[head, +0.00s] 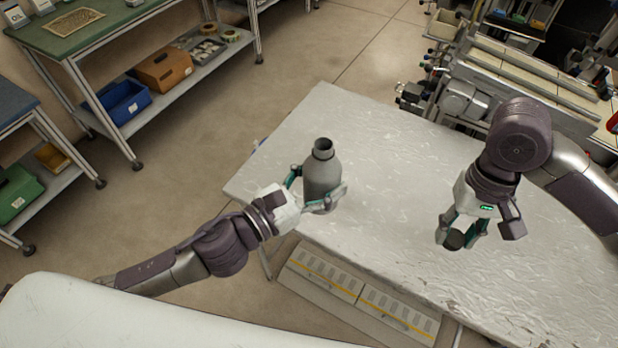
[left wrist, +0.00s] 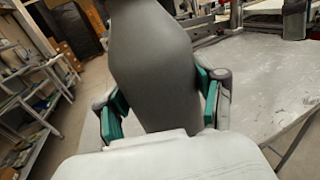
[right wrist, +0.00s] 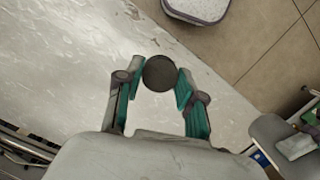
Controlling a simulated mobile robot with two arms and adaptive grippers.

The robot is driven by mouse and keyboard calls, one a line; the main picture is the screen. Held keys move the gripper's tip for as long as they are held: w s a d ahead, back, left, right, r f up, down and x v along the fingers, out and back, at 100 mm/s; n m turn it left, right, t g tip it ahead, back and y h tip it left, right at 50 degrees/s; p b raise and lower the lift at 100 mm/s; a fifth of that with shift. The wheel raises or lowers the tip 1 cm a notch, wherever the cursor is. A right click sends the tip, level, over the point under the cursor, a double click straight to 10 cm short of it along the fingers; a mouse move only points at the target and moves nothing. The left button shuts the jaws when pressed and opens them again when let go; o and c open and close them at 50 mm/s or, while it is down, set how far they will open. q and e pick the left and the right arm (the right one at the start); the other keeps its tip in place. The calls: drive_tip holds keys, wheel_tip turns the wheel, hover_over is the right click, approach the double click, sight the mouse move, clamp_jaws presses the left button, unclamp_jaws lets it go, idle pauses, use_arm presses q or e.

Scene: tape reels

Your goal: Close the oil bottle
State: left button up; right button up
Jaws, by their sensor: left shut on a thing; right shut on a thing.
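The grey oil bottle (head: 322,172) stands upright in my left gripper (head: 316,197), at the left edge of the table, with its dark neck open at the top. My left gripper is shut on its body, and the bottle fills the left wrist view (left wrist: 155,70) between the green pads. My right gripper (head: 460,238) is shut on a small dark round cap (head: 454,240) to the right of the bottle, over the table. The cap shows between the fingertips in the right wrist view (right wrist: 160,73). The cap and the bottle are well apart.
The light, scuffed table (head: 400,150) is mostly bare between my grippers. Machinery (head: 465,100) stands at its far right edge. A shelf unit with a blue bin (head: 124,101) and an orange-brown box (head: 163,68) is at the back left, across open floor.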

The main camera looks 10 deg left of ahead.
idle(0.3)
drive_tip(key=w+a+r+m, duration=0.2)
drive_tip(key=w+a+r, duration=0.4)
drive_tip(key=a+r, duration=0.5)
wheel_tip(320, 180, up, 8)
drive_tip(key=m, duration=0.2)
hover_over(324, 144)
drive_tip(key=shift+w, duration=0.1)
drive_tip(key=shift+y, duration=0.3)
drive_tip(key=shift+f, duration=2)
drive_tip(key=shift+f, duration=0.85)
drive_tip(key=shift+f, duration=0.6)
